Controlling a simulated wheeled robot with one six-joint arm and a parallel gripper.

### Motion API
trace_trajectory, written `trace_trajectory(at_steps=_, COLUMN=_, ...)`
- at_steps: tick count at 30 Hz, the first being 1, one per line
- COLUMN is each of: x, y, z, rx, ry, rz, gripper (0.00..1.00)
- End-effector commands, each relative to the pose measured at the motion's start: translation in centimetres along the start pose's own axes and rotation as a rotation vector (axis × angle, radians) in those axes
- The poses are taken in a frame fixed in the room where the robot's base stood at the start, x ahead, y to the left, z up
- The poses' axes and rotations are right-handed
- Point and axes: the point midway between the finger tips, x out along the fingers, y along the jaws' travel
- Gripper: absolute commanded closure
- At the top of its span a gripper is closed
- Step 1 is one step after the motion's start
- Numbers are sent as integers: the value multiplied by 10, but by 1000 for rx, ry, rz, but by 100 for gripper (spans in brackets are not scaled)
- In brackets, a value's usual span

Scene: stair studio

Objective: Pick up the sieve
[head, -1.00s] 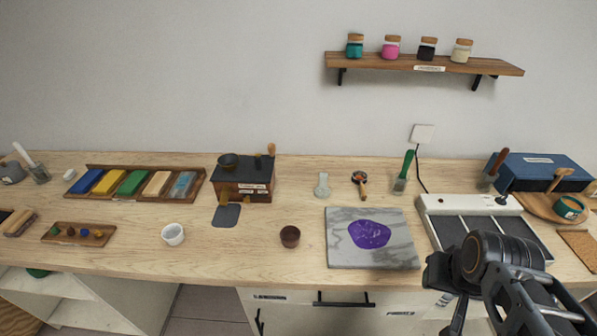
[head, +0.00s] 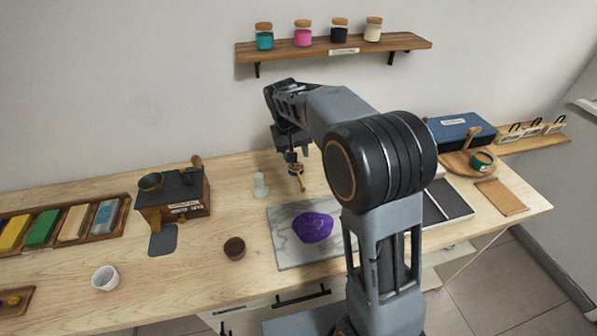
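The sieve (head: 296,171) appears to be the small round dark piece with an orange rim and a short wooden handle, lying on the wooden worktop near the wall. My gripper (head: 296,156) points down right at it and overlaps its far part in the head view. Whether the fingers touch the sieve is too small to tell, and so is the gap between them. My arm crosses the right half of the view and hides part of the worktop.
A clear glass piece (head: 260,186) stands just left of the sieve. A marble slab (head: 285,240) with a purple patch lies in front. A brown cup (head: 235,248) and dark box (head: 185,200) stand to the left. The shelf (head: 345,48) with jars hangs above.

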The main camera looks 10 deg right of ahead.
Motion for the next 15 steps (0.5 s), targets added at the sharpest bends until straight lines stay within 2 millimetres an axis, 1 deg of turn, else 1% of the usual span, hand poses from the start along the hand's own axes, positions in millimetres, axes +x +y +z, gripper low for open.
trace_trajectory(at_steps=1, x=4, y=-3, z=-9, rx=-1, ry=-14, rz=10, gripper=55)
trace_trajectory(at_steps=3, x=8, y=-5, z=-18, rx=0, ry=-25, rz=20, gripper=55)
trace_trajectory(at_steps=6, x=16, y=-7, z=-26, rx=2, ry=-37, rz=30, gripper=55)
trace_trajectory(at_steps=8, x=23, y=-7, z=-28, rx=3, ry=-42, rz=34, gripper=55)
trace_trajectory(at_steps=15, x=66, y=-4, z=-28, rx=6, ry=-47, rz=37, gripper=55)
